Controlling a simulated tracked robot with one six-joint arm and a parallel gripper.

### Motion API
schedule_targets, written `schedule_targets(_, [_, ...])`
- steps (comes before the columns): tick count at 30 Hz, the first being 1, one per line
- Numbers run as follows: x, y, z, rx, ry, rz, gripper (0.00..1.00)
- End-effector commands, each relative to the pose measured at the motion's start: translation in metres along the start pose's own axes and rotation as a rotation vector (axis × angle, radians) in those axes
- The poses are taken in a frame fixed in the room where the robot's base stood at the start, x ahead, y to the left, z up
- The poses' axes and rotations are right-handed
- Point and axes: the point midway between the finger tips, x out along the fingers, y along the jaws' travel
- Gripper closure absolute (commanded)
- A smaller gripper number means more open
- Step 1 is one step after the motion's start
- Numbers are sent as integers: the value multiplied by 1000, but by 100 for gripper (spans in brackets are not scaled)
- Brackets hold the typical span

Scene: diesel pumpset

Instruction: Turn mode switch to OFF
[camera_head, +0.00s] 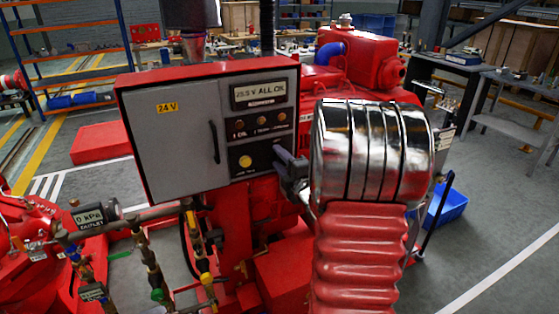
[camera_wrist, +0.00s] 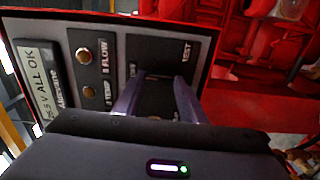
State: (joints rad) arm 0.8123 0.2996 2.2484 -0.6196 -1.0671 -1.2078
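The grey control panel face (camera_head: 180,142) sits on a red cabinet. Its lower black plate (camera_head: 238,158) carries a round yellow button (camera_head: 245,161). My gripper (camera_head: 284,166) is at the right end of this plate and covers part of it. In the wrist view, my gripper's two fingers (camera_wrist: 158,82) are apart and point at the black plate (camera_wrist: 185,52), near a "TEST" label (camera_wrist: 186,52). The mode switch cannot be made out; the area between the fingers is dark. Contact with a knob cannot be told.
A display (camera_head: 260,94) reads "25.5 V ALL OK", above small indicators (camera_head: 260,121). A black door handle (camera_head: 214,142) sticks out left of the plate. Red engine parts (camera_head: 362,59) stand behind the cabinet. Pipes with valves (camera_head: 150,260) are at lower left.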

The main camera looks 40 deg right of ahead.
Motion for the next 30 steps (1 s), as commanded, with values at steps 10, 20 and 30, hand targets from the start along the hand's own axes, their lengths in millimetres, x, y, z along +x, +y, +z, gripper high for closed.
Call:
schedule_targets(10, [0, 0, 2, 2, -5, 0, 47])
schedule_targets(20, [-11, 1, 4, 2, -8, 1, 47])
schedule_targets(30, [-64, 0, 3, 2, -9, 1, 47])
